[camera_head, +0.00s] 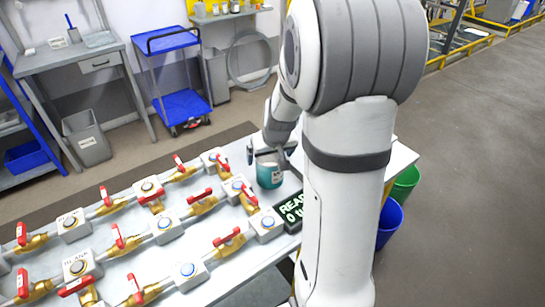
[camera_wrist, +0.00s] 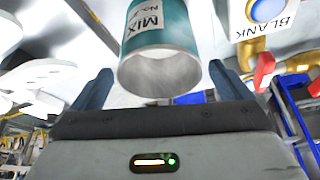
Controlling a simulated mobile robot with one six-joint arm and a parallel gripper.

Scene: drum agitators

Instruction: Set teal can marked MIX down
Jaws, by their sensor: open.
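My gripper (camera_head: 268,152) is just behind and above the can in the head view, partly hidden by my own arm. In the wrist view its two dark fingers (camera_wrist: 160,70) are open, one on each side of the can, with a visible gap at each side.
Rows of brass valves with red handles (camera_head: 203,204) and button boxes, some labelled BLANK (camera_head: 80,267), fill the table to the left. A dark READY display (camera_head: 288,212) lies close in front of the can. Green (camera_head: 405,184) and blue (camera_head: 389,222) bins stand beyond the table's right edge.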

